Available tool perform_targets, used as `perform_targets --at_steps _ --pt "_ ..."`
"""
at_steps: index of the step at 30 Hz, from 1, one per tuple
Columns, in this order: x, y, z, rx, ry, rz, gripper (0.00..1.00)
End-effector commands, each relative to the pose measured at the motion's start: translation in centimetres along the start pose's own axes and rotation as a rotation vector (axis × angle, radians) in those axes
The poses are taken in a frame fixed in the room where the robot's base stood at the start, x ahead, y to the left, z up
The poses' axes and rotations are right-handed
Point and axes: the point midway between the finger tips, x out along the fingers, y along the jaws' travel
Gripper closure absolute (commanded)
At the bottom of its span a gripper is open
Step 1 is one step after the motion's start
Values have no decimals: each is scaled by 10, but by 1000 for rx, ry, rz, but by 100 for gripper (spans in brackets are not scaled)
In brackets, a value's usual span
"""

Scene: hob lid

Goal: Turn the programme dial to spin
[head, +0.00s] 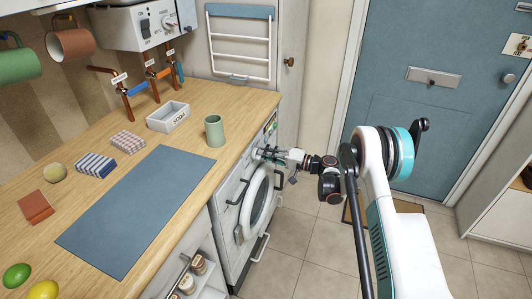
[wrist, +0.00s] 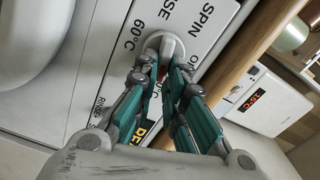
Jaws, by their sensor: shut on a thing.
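The programme dial (wrist: 165,42) is a pale round knob on the white control panel (wrist: 100,70) in the wrist view. SPIN, part of a word ending in SE, and 60°C are printed around it. My gripper (wrist: 161,62) has its green-padded fingers closed on the dial, one on each side. The fingers hide part of the dial, and I cannot tell which word it points at. In the head view my gripper (head: 268,154) is at the top of the front of the white washing machine (head: 226,219), and the dial is hidden there.
The machine's round door (head: 256,200) is below my gripper. Tiled floor (head: 310,235) is open at the right, before a blue door (head: 440,100).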

Motion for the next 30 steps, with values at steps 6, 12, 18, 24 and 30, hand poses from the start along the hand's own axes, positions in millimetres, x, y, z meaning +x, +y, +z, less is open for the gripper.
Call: perform_targets --at_steps 6,12,18,24,30 --pt "-1 4 0 202 1 2 100" --pt "-1 8 1 392 2 2 100" --pt "-1 11 3 582 2 1 100" --pt "-1 14 5 772 2 2 100" --pt "-1 16 8 962 3 2 100"
